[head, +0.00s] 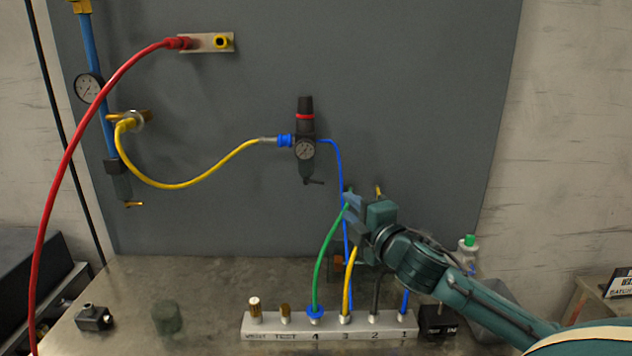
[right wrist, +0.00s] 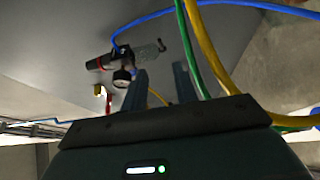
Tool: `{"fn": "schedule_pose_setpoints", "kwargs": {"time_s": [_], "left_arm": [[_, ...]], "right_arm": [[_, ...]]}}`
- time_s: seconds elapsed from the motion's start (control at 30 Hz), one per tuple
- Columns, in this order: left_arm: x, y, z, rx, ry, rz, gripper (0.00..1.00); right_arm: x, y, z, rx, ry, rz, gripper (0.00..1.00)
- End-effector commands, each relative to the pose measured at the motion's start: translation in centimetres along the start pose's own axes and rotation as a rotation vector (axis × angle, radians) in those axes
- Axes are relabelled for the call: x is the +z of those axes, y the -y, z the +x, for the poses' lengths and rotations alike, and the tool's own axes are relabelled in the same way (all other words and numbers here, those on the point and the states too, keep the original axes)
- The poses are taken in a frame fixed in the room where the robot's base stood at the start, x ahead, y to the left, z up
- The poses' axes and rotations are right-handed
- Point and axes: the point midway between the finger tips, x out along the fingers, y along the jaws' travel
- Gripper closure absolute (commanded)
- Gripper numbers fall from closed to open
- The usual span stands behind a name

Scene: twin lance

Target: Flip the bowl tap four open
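My right gripper (head: 351,218) is in front of the grey panel, right of and below the regulator. In the right wrist view its two fingers (right wrist: 160,85) stand apart, with a thin yellow piece showing between them farther off. I see no thing held. A small brass piece (head: 379,191) shows just above the gripper in the head view; I cannot tell whether it is the handle of bowl tap four. The bowl and most of the fittings there are hidden behind my gripper and wrist. A green hose (head: 323,250) runs from port 4 up behind the gripper. My left gripper is not in view.
A labelled port block (head: 260,328) stands at the front with several hoses. The regulator (head: 305,150) hangs on the panel, fed by a yellow hose (head: 190,184). Green and yellow hoses pass close to my right fingers. A red hose (head: 62,180) arcs at the left.

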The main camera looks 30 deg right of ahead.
Motion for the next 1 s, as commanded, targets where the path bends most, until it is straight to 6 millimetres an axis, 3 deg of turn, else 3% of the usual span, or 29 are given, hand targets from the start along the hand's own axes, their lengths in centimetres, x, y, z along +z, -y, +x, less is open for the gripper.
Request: {"fn": "schedule_pose_setpoints", "kwargs": {"time_s": [0.4,0.6,0.8,1.0], "left_arm": [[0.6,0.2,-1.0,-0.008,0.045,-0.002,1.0],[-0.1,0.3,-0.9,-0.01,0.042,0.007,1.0],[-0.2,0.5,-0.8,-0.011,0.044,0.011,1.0],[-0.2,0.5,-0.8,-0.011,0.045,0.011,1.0]], "right_arm": [[0.0,-0.3,6.8,0.0,0.003,0.007,0.71],[-0.1,-0.2,10.2,-0.001,0.002,0.006,0.71],[0.0,0.0,12.1,-0.003,0.002,0.005,0.71],[-0.1,0.2,12.6,-0.003,0.0,0.003,0.71]]}}
